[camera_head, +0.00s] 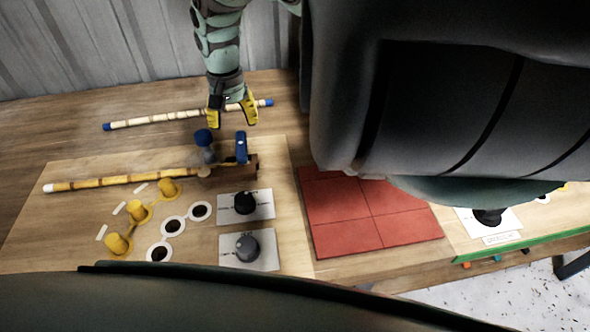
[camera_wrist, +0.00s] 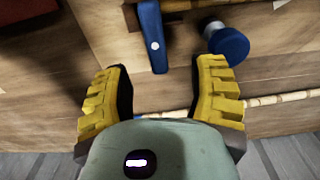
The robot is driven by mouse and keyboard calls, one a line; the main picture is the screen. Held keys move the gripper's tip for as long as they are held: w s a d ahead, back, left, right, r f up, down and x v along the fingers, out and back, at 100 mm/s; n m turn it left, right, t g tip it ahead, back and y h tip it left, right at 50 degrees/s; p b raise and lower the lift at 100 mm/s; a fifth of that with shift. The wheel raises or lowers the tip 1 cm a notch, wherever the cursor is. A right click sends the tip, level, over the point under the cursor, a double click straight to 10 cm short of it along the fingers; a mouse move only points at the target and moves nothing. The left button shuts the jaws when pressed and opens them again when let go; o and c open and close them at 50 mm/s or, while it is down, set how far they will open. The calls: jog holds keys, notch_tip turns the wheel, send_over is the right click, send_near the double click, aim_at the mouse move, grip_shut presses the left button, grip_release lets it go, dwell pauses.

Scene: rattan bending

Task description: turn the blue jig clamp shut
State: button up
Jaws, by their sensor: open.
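The blue jig clamp (camera_head: 241,147) is an upright blue lever at the right end of a rattan pole (camera_head: 120,181) on the wooden board. In the wrist view the blue lever (camera_wrist: 152,35) has a pale pivot dot, and its lower end lies near the gap between my fingertips. My gripper (camera_head: 232,114) has yellow ridged fingers, spread open and empty, behind the clamp. The fingers also show in the wrist view (camera_wrist: 164,70). A round blue knob (camera_head: 203,137) on a grey stem stands left of the clamp. I cannot tell how far above the board my fingertips are.
A second rattan pole (camera_head: 160,118) with blue ends lies behind, near my fingers. Yellow pegs (camera_head: 139,212), white rings (camera_head: 173,226) and two dark dials on white plates (camera_head: 245,203) stand in front. A red tiled mat (camera_head: 350,225) lies right. My arm hides the upper right.

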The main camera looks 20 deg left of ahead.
aim_at(241, 143)
jog(key=shift+w+d+r, duration=0.1)
jog(key=shift+d+r, duration=0.1)
jog(key=shift+r, duration=0.4)
jog(key=shift+w+d+r, duration=0.1)
jog(key=shift+d+r, duration=0.05)
jog(key=shift+r, duration=0.4)
jog(key=shift+s+r, duration=0.1)
jog(key=shift+r, duration=1.1)
